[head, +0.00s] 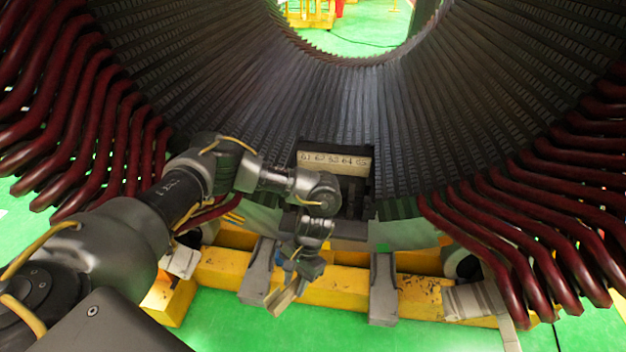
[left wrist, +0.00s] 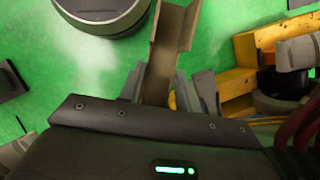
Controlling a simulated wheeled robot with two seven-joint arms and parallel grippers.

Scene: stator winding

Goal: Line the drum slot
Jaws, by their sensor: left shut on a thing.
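The drum (head: 330,100) is a large dark ribbed bore filling the head view. At its bottom middle is a slot opening below a pale label plate (head: 334,161) with handwritten numbers. My left gripper (head: 290,287) hangs in front of and below the slot, clear of the drum. It is shut on a tan channel-shaped liner (head: 284,299), which points down and toward the front. In the left wrist view the liner (left wrist: 172,45) stands out from between the fingers (left wrist: 175,100), its open channel visible. My right gripper is not in view.
Dark red bent coil bars (head: 70,120) crowd the left side, and more coil bars (head: 540,240) crowd the right. A yellow beam (head: 340,285) with grey blocks (head: 383,290) lies below the drum. Green floor (head: 350,335) is open in front.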

